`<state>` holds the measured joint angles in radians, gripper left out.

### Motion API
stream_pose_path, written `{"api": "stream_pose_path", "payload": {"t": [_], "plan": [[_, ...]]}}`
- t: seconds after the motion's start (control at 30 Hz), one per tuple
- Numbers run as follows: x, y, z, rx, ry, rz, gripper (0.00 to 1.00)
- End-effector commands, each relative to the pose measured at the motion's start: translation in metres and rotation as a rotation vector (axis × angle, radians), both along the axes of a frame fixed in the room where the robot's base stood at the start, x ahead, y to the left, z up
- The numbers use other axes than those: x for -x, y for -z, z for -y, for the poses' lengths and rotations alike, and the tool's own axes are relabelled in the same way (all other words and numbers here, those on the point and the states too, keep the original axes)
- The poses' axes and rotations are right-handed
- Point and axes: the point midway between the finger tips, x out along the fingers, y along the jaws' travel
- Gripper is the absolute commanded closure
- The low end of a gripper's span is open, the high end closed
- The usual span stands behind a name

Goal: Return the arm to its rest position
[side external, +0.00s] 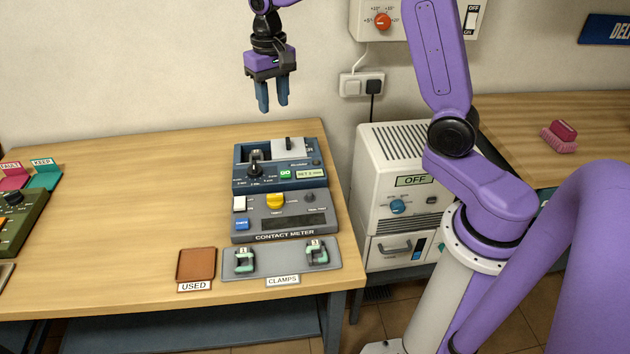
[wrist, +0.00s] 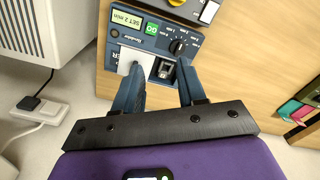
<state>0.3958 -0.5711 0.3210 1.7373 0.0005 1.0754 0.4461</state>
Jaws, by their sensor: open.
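My gripper (side external: 273,97) hangs in the air above and behind the blue timer box, pointing down, with its two blue fingers apart and nothing between them. In the wrist view my gripper (wrist: 160,85) also shows open fingers, with the blue timer box (wrist: 158,32) beyond them. My purple arm reaches up from its base at the right, partly out of the side view.
The blue timer box (side external: 247,178) and grey contact meter (side external: 313,222) stand on the wooden table (side external: 130,220). Clamps lie on a grey plate (side external: 282,264) beside a brown used tray (side external: 194,265). A white cabinet (side external: 391,165) stands right of the table.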

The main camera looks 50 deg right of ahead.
Motion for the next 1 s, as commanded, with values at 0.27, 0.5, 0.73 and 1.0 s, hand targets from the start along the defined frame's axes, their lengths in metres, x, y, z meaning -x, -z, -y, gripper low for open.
{"api": "stream_pose_path", "payload": {"t": [0.27,0.5,0.73,1.0], "plan": [[0.076,-0.007,-0.049,-0.001,-0.349,0.008,0.6],[0.15,-0.007,-0.069,-0.003,-0.645,0.014,0.6],[0.221,-0.002,-0.069,-0.005,-0.927,0.018,0.6],[0.294,0.009,-0.052,-0.007,-1.234,0.022,0.6]]}}
